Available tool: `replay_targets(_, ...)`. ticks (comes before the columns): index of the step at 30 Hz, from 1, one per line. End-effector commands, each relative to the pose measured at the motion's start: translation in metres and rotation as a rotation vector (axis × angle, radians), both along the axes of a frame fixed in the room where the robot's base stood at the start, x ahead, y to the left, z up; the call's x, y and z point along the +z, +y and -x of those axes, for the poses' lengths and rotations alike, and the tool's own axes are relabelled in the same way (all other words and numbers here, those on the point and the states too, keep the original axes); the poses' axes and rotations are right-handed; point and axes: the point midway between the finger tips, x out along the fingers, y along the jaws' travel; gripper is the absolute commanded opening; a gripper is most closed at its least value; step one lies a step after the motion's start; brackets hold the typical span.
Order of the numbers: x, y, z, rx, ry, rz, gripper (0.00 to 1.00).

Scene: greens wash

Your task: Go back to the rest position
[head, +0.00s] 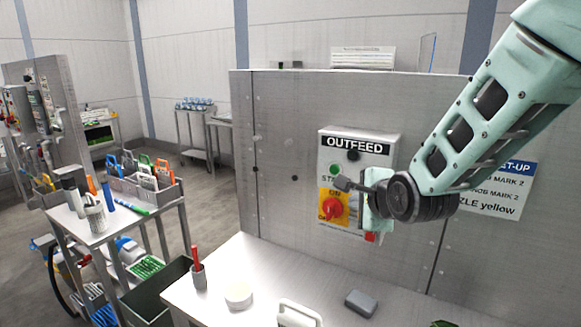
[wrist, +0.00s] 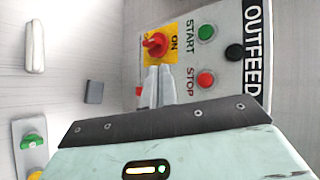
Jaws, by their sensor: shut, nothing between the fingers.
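My gripper (wrist: 158,74) is shut and empty, its two pale fingers together. In the wrist view the fingertips are just below the red rotary knob (wrist: 155,43) on its yellow ON plate; I cannot tell if they touch. The grey OUTFEED control box (head: 383,148) is fixed to the metal panel, and my arm reaches across it from the upper right. The knob (head: 331,208) and green START button (head: 334,170) show left of my wrist. The red STOP button (wrist: 206,79) is hidden in the head view. My fingertips are not clear there.
A steel table (head: 258,258) below the panel carries a grey cup with a red stick (head: 198,275), a round pale tub (head: 238,294) and a grey block (head: 361,303). A tool cart (head: 95,236) and green bin (head: 152,296) stand left. Floor is open behind the cart.

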Motion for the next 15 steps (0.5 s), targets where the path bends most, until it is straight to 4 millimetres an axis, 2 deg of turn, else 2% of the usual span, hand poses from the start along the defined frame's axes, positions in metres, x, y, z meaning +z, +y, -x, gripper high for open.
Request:
replay_targets(5, -0.041, 0.040, 0.068, 0.371, 0.171, 0.314, 0.00)
replay_targets(9, -0.066, 0.063, 0.138, 0.775, 0.264, 0.593, 0.00)
replay_targets(12, -0.080, 0.070, 0.191, 1.088, 0.296, 0.783, 0.00)
replay_targets(15, -0.091, 0.068, 0.241, 1.400, 0.307, 0.948, 0.00)
